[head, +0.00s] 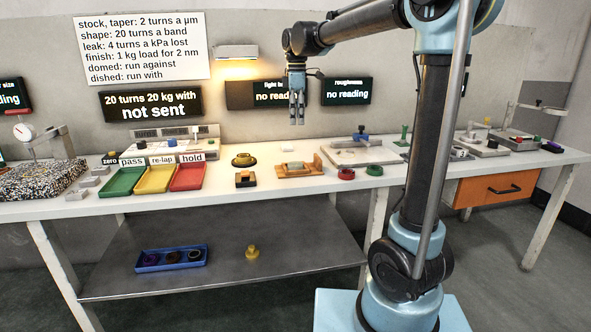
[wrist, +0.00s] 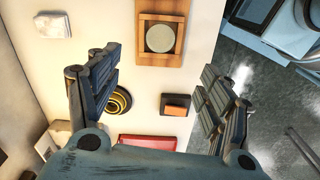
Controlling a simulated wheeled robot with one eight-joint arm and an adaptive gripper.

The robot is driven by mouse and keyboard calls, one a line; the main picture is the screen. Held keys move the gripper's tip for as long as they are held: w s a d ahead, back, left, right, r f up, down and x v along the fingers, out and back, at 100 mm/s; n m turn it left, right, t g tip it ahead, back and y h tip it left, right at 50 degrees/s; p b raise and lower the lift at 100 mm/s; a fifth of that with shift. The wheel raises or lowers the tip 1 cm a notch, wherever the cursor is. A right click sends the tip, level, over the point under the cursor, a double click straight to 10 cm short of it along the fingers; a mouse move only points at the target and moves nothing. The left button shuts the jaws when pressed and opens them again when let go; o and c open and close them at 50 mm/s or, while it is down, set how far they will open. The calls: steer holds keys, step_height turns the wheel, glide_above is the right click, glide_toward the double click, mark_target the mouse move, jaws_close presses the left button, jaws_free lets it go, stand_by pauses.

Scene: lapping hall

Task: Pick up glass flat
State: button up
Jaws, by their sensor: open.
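A round, pale grey-green disc, which looks like the glass flat (wrist: 160,38), lies in a wooden holder (wrist: 175,8) at the top of the wrist view. In the head view the holder (head: 312,170) sits on the white bench, with the pale disc (head: 293,165) small on it. My gripper (head: 297,121) hangs fingers down above the bench, behind and well above the holder. In the wrist view its two fingers (wrist: 158,85) are spread wide with nothing between them touching. The disc lies beyond the fingertips, apart from them.
A brass round piece (head: 243,159) and a dark block with an orange top (head: 246,180) stand left of the holder. Green, yellow and red trays (head: 188,177) are farther left. Red and green rings (head: 346,174) and a grey plate (head: 358,155) are to the right.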

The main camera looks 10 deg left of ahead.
glide_above(294, 164)
steer(key=f, duration=1.1)
steer(key=shift+w, duration=0.35)
steer(key=shift+s+d+f, duration=0.1)
steer(key=shift+s+f, duration=0.05)
steer(key=shift+f, duration=1.45)
steer(key=shift+s+f, duration=0.15)
steer(key=shift+f, duration=1.4)
steer(key=shift+r, duration=0.1)
steer(key=c, duration=1.2)
steer(key=shift+s, duration=0.2)
steer(key=c, duration=0.3)
